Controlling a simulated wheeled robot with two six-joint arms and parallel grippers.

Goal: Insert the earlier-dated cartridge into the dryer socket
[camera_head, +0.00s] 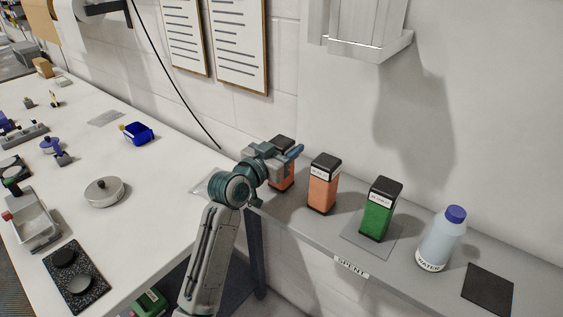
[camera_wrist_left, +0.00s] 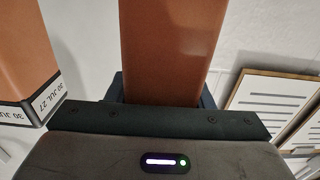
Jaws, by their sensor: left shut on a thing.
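My left gripper (camera_head: 288,157) is shut on an orange cartridge (camera_head: 283,181) with a black cap, at the left end of the grey shelf. In the left wrist view the held orange cartridge (camera_wrist_left: 170,45) stands between the dark fingers, and no date label shows on it. A second orange cartridge (camera_head: 323,188) with a black cap and white label stands just right of it. Its label (camera_wrist_left: 45,98) in the left wrist view appears to read "30 JUL 27". A green cartridge (camera_head: 380,212) stands farther right. I cannot make out a dryer socket. My right gripper is not in view.
The grey shelf (camera_head: 300,212) carries a "SPENT" label (camera_head: 351,267), a water bottle (camera_head: 440,240) and a dark square pad (camera_head: 488,289). A white wall unit (camera_head: 358,28) hangs above. A white table (camera_head: 150,170) with several tools lies left.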

